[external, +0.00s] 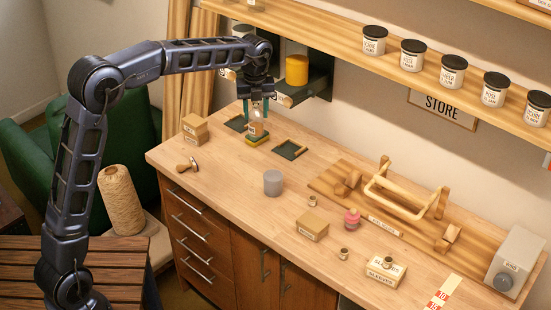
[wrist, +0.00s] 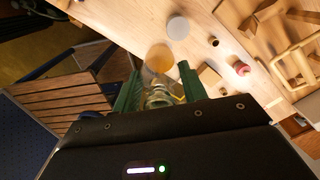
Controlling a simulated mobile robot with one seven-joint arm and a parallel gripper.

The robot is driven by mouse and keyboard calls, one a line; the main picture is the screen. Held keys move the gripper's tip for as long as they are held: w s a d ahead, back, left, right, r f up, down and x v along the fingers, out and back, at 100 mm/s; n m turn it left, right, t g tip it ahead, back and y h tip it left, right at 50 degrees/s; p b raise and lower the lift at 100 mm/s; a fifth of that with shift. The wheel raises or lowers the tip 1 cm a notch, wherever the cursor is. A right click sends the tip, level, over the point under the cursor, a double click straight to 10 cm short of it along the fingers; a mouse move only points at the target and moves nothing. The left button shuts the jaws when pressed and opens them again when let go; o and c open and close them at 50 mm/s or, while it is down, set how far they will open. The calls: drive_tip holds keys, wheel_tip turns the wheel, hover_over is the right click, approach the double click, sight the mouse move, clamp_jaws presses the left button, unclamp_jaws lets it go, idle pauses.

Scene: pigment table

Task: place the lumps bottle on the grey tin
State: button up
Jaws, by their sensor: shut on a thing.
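My gripper (external: 257,103) points down over the far left part of the table, its green fingers shut on a small clear bottle (external: 257,126) with a pale label too small to read. In the wrist view the bottle's glass (wrist: 158,97) shows between the fingers, with an amber round part (wrist: 159,59) beyond it. The grey tin (external: 273,183) stands upright on the table, to the right and nearer the front edge, apart from my gripper. It also shows in the wrist view (wrist: 178,27).
A cardboard box (external: 195,129) and a stamp (external: 187,164) are at left. A tan block (external: 312,225), a pink-red bottle (external: 352,219) and a wooden rack (external: 400,195) are at right. A shelf of jars hangs above.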

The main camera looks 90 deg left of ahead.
drive_tip(key=w+r+n, duration=0.1)
drive_tip(key=w+r, duration=0.2)
drive_tip(key=w, duration=0.2)
drive_tip(key=f, duration=1.9)
drive_tip(key=shift+d+f, duration=0.2)
drive_tip(key=shift+f, duration=0.05)
drive_tip(key=shift+f, duration=0.1)
drive_tip(key=o, duration=1)
wheel_tip(320, 180, up, 12)
drive_tip(key=shift+r, duration=0.15)
